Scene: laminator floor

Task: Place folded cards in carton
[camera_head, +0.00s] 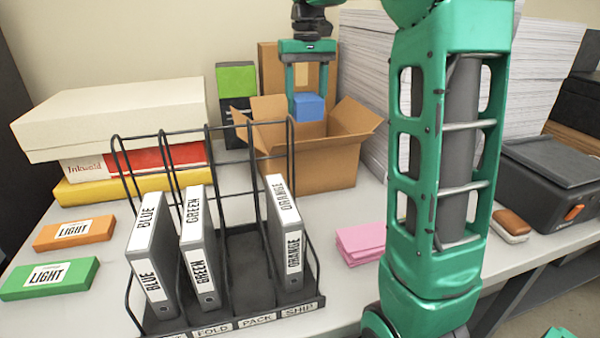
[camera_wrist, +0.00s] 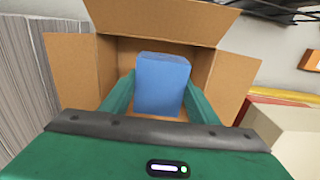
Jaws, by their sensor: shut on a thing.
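My gripper (camera_head: 308,98) is shut on a blue block-shaped stack (camera_head: 308,107), which I take for folded cards. It holds the stack over the open top of the brown carton (camera_head: 320,165). In the wrist view the blue stack (camera_wrist: 162,84) sits between the two green fingers, with the open carton (camera_wrist: 75,68) around and below it. The carton's flaps are spread outward. A pink stack of folded cards (camera_head: 360,243) lies on the table in front of the carton, partly next to my arm. The carton's floor is mostly hidden.
A black wire rack (camera_head: 250,265) with binders marked BLUE, GREEN and ORANGE stands in front of the carton. Tall paper stacks (camera_head: 365,90) rise behind, and a dark machine (camera_head: 550,180) is at right.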

